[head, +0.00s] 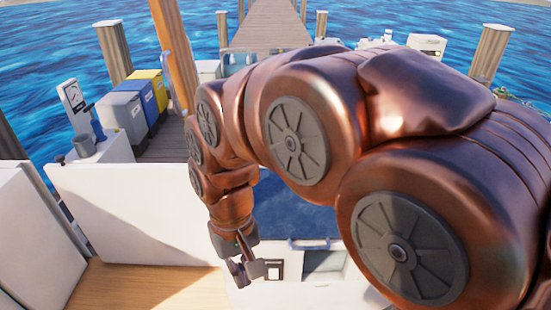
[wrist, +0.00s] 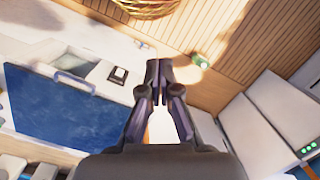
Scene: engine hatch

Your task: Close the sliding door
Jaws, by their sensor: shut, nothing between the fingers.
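My gripper (head: 246,271) hangs from my copper-coloured arm, low in the middle of the head view, near the inner end of a white panel (head: 135,208). It is shut and empty, and its fingertips show together in the wrist view (wrist: 158,68). A dark blue panel (wrist: 65,112) with a blue-grey handle (wrist: 75,82) lies left of my gripper in the wrist view, apart from it. The handle also shows in the head view (head: 308,244). I cannot tell for certain which panel is the sliding door. My arm hides much of the area to the right.
A black-framed switch plate (wrist: 118,75) sits on the white surface near the handle. A wicker basket (wrist: 148,8) and a green-and-white item (wrist: 201,60) are on the wooden floor side. White cabinets (wrist: 280,112) stand at right. Bins (head: 122,113) stand on the dock outside.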

